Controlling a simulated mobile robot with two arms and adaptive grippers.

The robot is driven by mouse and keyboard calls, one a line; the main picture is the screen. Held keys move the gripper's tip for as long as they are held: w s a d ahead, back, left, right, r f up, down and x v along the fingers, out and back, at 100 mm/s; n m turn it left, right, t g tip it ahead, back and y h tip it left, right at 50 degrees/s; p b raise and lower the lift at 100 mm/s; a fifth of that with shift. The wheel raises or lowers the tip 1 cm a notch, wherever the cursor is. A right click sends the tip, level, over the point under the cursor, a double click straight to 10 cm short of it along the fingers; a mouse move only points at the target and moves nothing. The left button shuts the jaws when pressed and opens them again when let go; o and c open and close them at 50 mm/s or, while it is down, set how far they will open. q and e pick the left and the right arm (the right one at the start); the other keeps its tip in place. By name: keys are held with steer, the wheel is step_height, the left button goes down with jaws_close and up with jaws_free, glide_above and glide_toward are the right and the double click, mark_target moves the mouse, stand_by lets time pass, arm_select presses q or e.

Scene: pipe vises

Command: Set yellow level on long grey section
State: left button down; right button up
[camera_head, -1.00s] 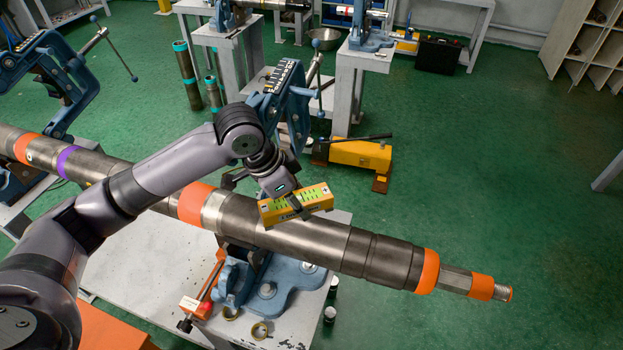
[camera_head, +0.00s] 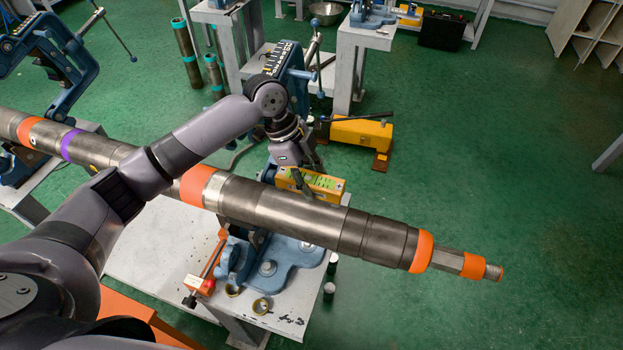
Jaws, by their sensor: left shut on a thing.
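The yellow level (camera_head: 328,185) with green marked faces is in the head view, at the far upper edge of the long grey section (camera_head: 275,210) of the pipe. My left gripper (camera_head: 304,184) comes down from above and is shut on the level near its middle. The pipe seems to cover the level's lower edge; I cannot tell whether they touch. The grey section runs right from a wide orange band (camera_head: 196,186) and slopes down to the right in the picture. My right gripper is not in view.
A blue vise (camera_head: 285,250) on a pale table (camera_head: 160,240) stands under the pipe. Another blue vise (camera_head: 62,60) stands at the left. A yellow tool (camera_head: 362,132) sits behind on the green floor. Brass rings (camera_head: 261,305) lie on the table. The right floor is mostly clear.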

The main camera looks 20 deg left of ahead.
arm_select(q)
steer(key=b, duration=0.4)
glide_above(317, 210)
steer(key=a, duration=0.2)
steer(key=f, duration=0.4)
steer(key=shift+w+d+f, duration=0.15)
steer(key=shift+d+f, duration=0.1)
steer(key=shift+f+b, duration=0.3)
steer(key=shift+f, duration=0.5)
steer(key=shift+p, duration=0.45)
steer(key=shift+p, duration=0.45)
steer(key=shift+f, duration=0.45)
steer(key=c, duration=1.1)
jaws_free()
steer(key=shift+o, duration=1.1)
